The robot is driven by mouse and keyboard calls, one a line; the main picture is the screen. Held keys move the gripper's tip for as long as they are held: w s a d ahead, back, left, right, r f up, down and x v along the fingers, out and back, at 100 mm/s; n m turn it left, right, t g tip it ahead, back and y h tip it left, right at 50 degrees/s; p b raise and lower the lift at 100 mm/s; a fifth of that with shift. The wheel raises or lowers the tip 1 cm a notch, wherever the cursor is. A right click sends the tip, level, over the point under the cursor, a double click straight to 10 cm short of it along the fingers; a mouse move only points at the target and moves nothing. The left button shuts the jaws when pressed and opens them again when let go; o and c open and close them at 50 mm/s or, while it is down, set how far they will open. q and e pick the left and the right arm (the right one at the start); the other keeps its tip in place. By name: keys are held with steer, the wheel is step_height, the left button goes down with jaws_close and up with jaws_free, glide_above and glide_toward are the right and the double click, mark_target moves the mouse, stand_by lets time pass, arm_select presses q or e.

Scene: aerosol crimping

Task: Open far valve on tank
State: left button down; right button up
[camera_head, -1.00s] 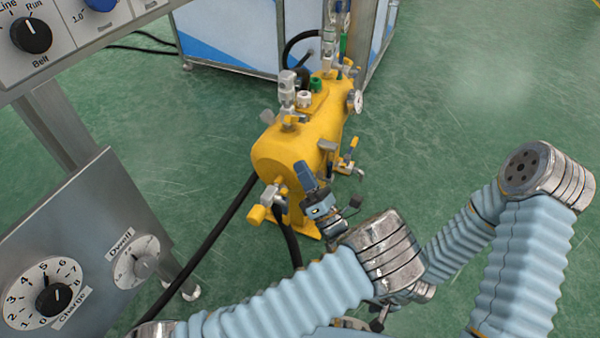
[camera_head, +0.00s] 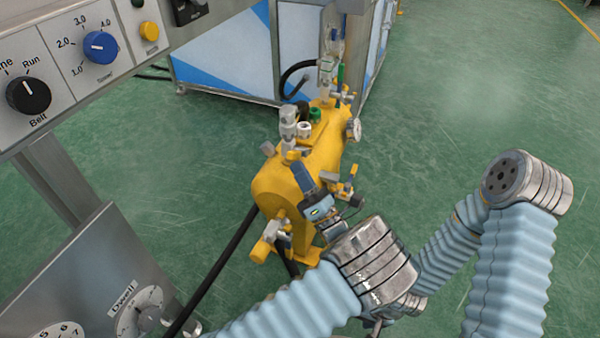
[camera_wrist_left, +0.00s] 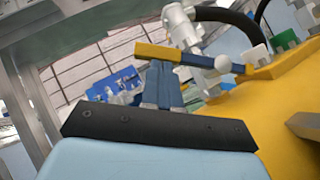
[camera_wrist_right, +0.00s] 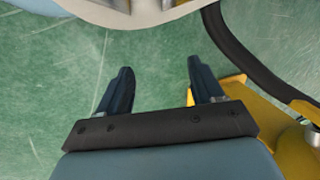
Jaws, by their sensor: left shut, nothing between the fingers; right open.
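The yellow tank (camera_head: 318,160) stands on the floor in the middle of the head view, with several valves. My left gripper (camera_head: 300,176) is shut and empty at the tank's near end, below the upright pale fitting (camera_head: 288,122). In the left wrist view its fingertips (camera_wrist_left: 164,68) are just under a lever with a yellow end (camera_wrist_left: 150,49), seeming to touch or nearly touch it. A far valve (camera_head: 345,96) shows at the tank's far end.
A control panel with a black Belt knob (camera_head: 28,95) and a blue knob (camera_head: 101,47) is at the left. A black hose (camera_head: 225,245) runs from the tank. A white and blue cabinet (camera_head: 225,60) stands behind.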

mark_target(297, 153)
arm_select(q)
steer(key=r+m+h+p, duration=0.1)
steer(key=p, duration=0.1)
steer(key=r+m+h+p, duration=0.1)
steer(key=p, duration=0.2)
steer(key=r+m+h+p, duration=0.1)
steer(key=m+p, duration=0.1)
steer(key=p, duration=0.1)
steer(key=shift+w+d+t, duration=0.1)
steer(key=shift+w+t, duration=0.15)
steer(key=shift+t, duration=0.15)
steer(key=shift+w+d+r+m+g+h+p, duration=0.1)
steer(key=shift+w+d+r+m+h+p, duration=0.1)
steer(key=shift+w+r+m+h+p, duration=0.75)
steer(key=shift+w+d+r+m+g+h+p, duration=0.1)
steer(key=shift+w+d+r+m+p, duration=0.25)
steer(key=shift+p, duration=1.2)
steer(key=shift+w+d+r+m+g+h+p, duration=0.1)
steer(key=shift+w+r+m+h+p, duration=0.5)
steer(key=shift+p, duration=0.65)
arm_select(e)
step_height(297, 153, up, 15)
steer(key=a, duration=0.1)
steer(key=shift+s+a+r, duration=0.15)
steer(key=shift+s+a, duration=0.2)
arm_select(q)
steer(key=shift+w, duration=0.2)
